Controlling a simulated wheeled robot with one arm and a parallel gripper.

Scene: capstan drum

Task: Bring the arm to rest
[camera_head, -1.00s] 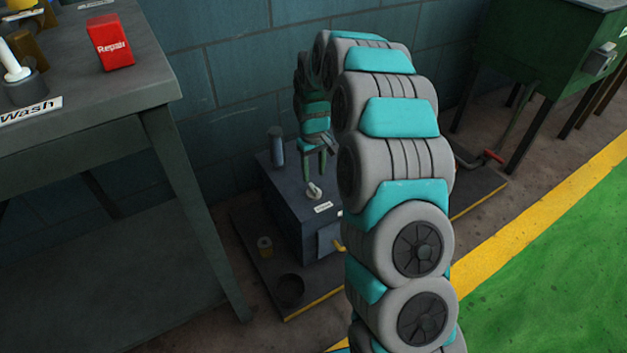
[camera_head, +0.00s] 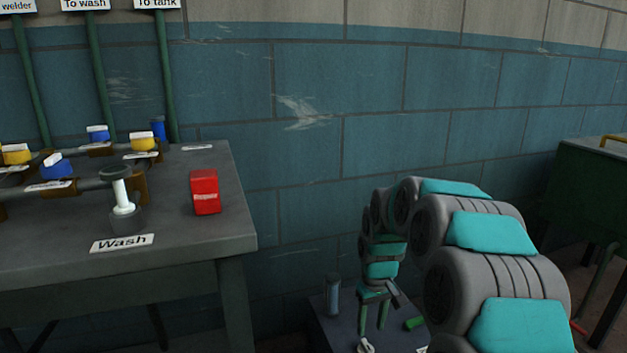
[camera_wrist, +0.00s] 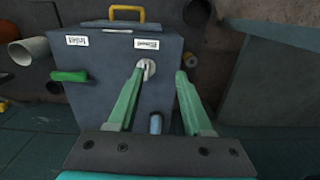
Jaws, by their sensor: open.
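My gripper (camera_head: 372,322) hangs at the end of my arm, pointing down just above a dark grey box (camera_head: 335,325) beside the wall. In the wrist view, my gripper (camera_wrist: 160,72) has its two green fingers apart with nothing held between them. The left fingertip overlaps a small pale knob (camera_wrist: 149,66) on the box; I cannot tell whether they touch. The knob also shows at the bottom of the head view (camera_head: 366,346). My arm curves from the lower right over to the box.
A green lever (camera_wrist: 69,76) and a yellow handle (camera_wrist: 127,10) are on the box. A grey cylinder (camera_head: 333,296) stands by the gripper. A workbench (camera_head: 190,240) with valves and a red carton (camera_head: 205,192) is at left. A green tank (camera_head: 590,190) is at right.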

